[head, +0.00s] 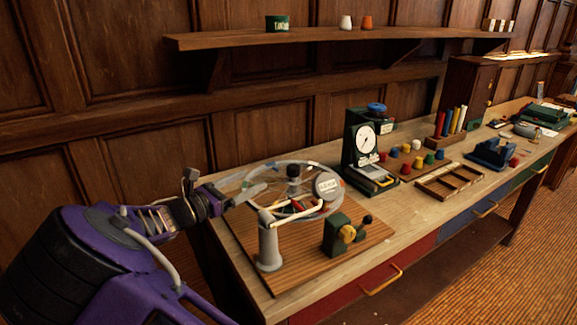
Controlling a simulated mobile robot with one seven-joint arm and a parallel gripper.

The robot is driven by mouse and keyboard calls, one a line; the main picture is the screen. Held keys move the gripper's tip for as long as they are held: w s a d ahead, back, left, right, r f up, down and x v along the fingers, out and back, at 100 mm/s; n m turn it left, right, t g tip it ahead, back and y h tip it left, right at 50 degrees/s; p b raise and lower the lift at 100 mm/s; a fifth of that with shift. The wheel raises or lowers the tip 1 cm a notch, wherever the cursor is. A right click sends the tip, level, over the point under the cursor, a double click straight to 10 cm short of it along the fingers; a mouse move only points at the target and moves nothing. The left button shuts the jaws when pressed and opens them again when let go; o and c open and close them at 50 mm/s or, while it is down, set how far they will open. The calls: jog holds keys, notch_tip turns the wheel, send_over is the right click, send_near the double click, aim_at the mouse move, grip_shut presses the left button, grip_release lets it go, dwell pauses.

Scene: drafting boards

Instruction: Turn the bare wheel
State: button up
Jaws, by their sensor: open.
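A wheel (281,164) with a thin pale rim lies roughly flat above a wooden base board (325,271) at the near left of the bench. A black hub (293,171) stands at its middle. My gripper (258,190) comes in from the left, with its grey fingers open beside the wheel's left rim. I cannot tell whether a finger touches the rim. A grey post (268,248) with a pale arm stands in front of the wheel. A round white labelled disc (328,186) partly hides the right rim.
Behind stand a dial scale (364,148), coloured pegs (407,160) and a wooden tray (450,183). A shelf (330,35) overhangs the bench. Free bench surface (415,212) lies right of the board.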

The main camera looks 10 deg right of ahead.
aim_at(288, 170)
jog(key=shift+n, duration=0.3)
jog(key=f+x, duration=0.1)
jog(key=x, duration=0.4)
jog(key=f+x, duration=0.1)
jog(key=x, duration=0.5)
jog(key=f+x, duration=0.1)
jog(key=x, duration=0.5)
jog(key=shift+w+d, duration=0.15)
jog(key=shift+d, duration=0.05)
grip_shut()
